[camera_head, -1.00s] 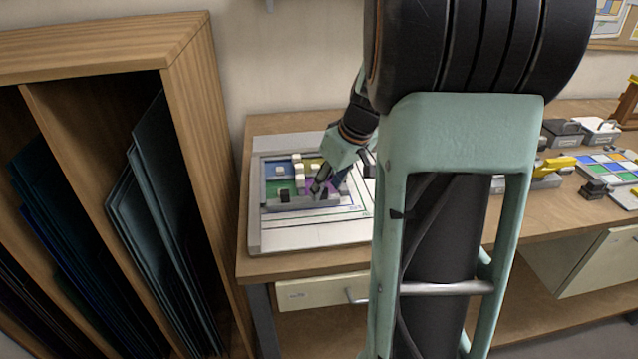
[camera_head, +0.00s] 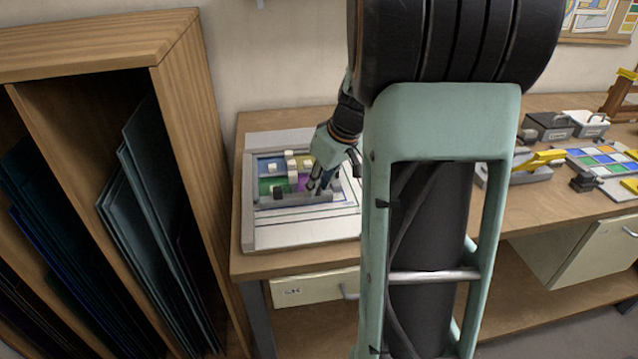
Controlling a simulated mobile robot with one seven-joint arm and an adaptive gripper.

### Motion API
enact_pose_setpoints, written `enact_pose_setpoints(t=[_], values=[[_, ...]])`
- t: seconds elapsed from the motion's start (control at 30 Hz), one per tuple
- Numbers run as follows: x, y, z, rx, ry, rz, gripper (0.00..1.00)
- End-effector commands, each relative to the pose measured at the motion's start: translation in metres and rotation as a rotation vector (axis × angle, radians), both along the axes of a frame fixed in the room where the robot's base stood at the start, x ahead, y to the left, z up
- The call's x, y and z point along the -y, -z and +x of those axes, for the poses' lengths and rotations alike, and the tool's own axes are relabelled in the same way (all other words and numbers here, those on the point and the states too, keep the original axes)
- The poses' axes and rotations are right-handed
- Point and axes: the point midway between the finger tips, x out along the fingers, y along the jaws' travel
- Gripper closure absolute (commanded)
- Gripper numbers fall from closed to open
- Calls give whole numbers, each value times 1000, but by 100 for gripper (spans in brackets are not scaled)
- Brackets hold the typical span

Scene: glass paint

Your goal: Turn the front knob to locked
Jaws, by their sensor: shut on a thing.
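The fixture board (camera_head: 300,235) lies on the left end of the workbench. It carries a frame with coloured glass panes, white blocks and a grey front rail (camera_head: 290,199). A small dark block (camera_head: 277,190) stands on this rail, left of my gripper. My gripper (camera_head: 314,188) points down and left at the right part of the front rail. Its dark fingers are shut on a small part there, which seems to be the front knob. The fingers hide that part, so its turn cannot be read. My arm covers the board's right side.
A wooden rack (camera_head: 180,100) with upright glass sheets stands close on the left. On the bench (camera_head: 480,240) to the right are a yellow-handled tool (camera_head: 540,160), grey boxes (camera_head: 548,126) and a coloured tile panel (camera_head: 600,162). Drawers hang below.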

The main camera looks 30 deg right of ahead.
Motion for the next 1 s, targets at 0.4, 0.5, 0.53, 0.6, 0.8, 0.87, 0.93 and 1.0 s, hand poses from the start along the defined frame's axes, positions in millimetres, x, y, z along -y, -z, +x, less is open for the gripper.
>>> enact_pose_setpoints(t=[0.4, 0.5, 0.53, 0.6, 0.8, 0.87, 0.93, 1.0], values=[[-5, -3, -1, -1, 217, -1, 100], [-6, -4, -1, -1, 305, -2, 100], [-6, -4, -1, -1, 332, -3, 100], [-7, -5, -1, -2, 393, -2, 100], [-10, -6, 0, -2, 564, -4, 100], [-10, -6, 0, -3, 616, -5, 100], [-11, -6, 0, -3, 676, -6, 100], [-12, -6, 1, -2, 737, -5, 100]])
